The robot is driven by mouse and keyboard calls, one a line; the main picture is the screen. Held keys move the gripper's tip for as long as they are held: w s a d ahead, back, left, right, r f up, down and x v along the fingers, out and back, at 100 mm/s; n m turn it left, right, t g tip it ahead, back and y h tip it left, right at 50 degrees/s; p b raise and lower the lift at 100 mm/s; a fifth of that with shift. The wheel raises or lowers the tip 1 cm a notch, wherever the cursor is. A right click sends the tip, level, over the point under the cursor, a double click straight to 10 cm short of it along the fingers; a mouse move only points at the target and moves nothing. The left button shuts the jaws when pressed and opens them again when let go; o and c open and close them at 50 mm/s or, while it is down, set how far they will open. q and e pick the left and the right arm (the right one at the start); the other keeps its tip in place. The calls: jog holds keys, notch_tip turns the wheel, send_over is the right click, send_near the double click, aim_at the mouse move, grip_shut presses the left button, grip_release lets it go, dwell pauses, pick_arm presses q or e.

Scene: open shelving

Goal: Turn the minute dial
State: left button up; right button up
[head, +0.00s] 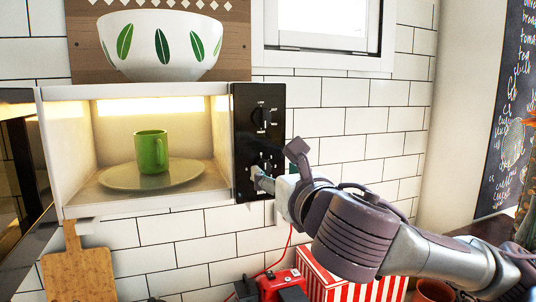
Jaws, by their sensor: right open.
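A white microwave (55,150) has an open lit cavity and a black control panel (244,140) on its right side. An upper dial (262,117) on the panel is in plain view. A second, lower dial is mostly hidden behind my right gripper; the markings are too small to read, so I cannot tell by label which is the minute dial. My right gripper (262,176) comes in from the right, open, with its fingertips at the lower part of the panel. I cannot tell whether they touch the dial. My left gripper is not in view.
A green mug (151,152) stands on a plate (120,177) inside the microwave. A leaf-patterned bowl (140,45) sits on top. Below are a cutting board (80,272), a red object (281,284) and a red-striped box (318,282). White tiled wall lies behind.

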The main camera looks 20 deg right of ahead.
aim_at(266, 164)
jog(key=w+p, duration=0.1)
jog(key=w, duration=0.4)
jog(key=shift+w+a, duration=0.15)
jog(key=shift+w+f, duration=0.1)
jog(key=c, duration=1)
jog(key=shift+c, duration=0.7)
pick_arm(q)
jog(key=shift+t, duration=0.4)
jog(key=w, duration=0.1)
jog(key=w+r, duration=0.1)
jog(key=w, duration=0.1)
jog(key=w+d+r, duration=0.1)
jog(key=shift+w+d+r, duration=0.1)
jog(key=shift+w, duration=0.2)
